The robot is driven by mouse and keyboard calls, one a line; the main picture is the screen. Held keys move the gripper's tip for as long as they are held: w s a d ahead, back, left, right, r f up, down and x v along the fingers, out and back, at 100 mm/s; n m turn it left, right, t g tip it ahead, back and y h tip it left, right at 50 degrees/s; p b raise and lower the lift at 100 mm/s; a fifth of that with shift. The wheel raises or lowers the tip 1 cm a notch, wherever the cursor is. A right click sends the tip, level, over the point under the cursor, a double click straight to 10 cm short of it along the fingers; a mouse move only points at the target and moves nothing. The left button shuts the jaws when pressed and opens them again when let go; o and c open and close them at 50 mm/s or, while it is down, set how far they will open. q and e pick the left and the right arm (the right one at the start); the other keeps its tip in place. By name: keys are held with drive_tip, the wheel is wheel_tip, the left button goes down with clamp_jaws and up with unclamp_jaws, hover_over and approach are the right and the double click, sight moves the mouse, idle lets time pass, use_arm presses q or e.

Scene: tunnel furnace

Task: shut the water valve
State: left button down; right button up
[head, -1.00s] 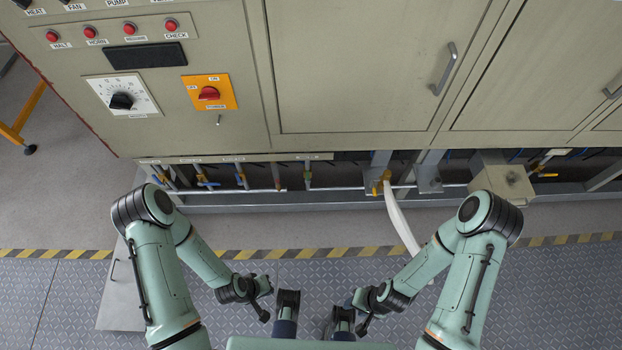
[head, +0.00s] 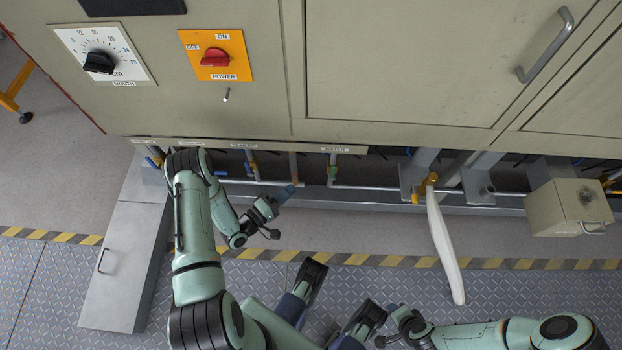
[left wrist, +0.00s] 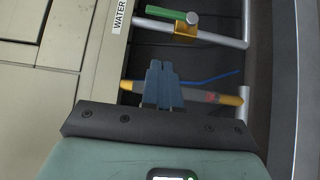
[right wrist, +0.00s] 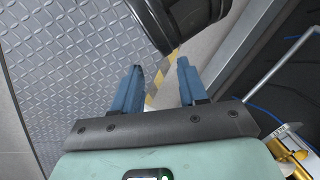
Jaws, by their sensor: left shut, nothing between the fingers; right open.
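The water valve (head: 333,166) sits on an upright pipe under the cabinet edge, below the WATER label (head: 334,149). In the left wrist view the water valve (left wrist: 186,30) has a brass body and a green lever (left wrist: 170,13) lying roughly along its pipe. My left gripper (head: 289,191) is shut and empty, left of and nearer than the valve. In the left wrist view its fingertips (left wrist: 161,66) overlap a neighbouring pipe with yellow ends (left wrist: 232,100); contact cannot be told. My right gripper (right wrist: 158,80) is open and empty, low over the floor in front.
A white hose (head: 445,250) hangs from a yellow fitting (head: 427,186) right of the water valve. A grey box (head: 568,208) is farther right. Several other valved pipes stand left. The cabinet (head: 400,70) overhangs the pipes. A long grey cover (head: 125,265) lies at left.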

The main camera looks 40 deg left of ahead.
use_arm(q)
drive_tip(key=b, duration=0.2)
approach(333, 173)
drive_tip(key=w+a, duration=0.4)
drive_tip(key=w+d, duration=0.1)
drive_tip(key=d, duration=0.1)
drive_tip(key=w+d, duration=0.1)
drive_tip(key=d, duration=0.1)
drive_tip(key=shift+w+r, duration=0.15)
drive_tip(key=shift+w, duration=0.1)
use_arm(e)
drive_tip(key=shift+w+d+f+t, duration=0.15)
drive_tip(key=shift+w+d+f, duration=0.25)
drive_tip(key=shift+w+f, duration=0.2)
drive_tip(key=shift+w+d+f+t, duration=0.15)
drive_tip(key=shift+w+d+f, duration=0.3)
drive_tip(key=shift+f, duration=0.2)
drive_tip(key=shift+r, duration=0.1)
